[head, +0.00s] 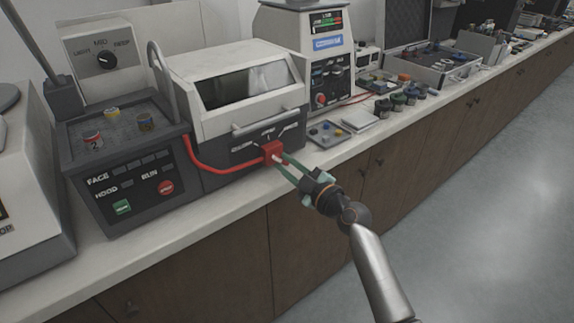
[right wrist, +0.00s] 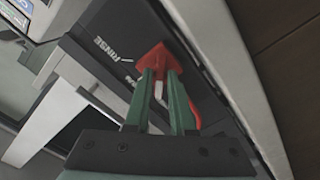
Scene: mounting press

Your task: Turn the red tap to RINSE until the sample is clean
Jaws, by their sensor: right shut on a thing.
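The red tap (head: 273,151) sits on the dark front panel of the white-hooded cabinet (head: 215,120), with markings in an arc above it. My right gripper (head: 281,162) reaches it from the front right and its green fingers are shut on the tap. In the right wrist view the red tap (right wrist: 154,57) is at the tips of my right gripper (right wrist: 160,82), with a pale bar between the fingers. The word RINSE shows on the panel just left of the tap. The sample cannot be made out; the hood window is dark. My left gripper is out of view.
A red hose (head: 215,170) runs from the tap to the left. A grey machine (head: 135,185) with FACE, HOOD and RUN markings and small pots on top stands left. A small tray (head: 327,133) lies right of the cabinet. Floor at right is clear.

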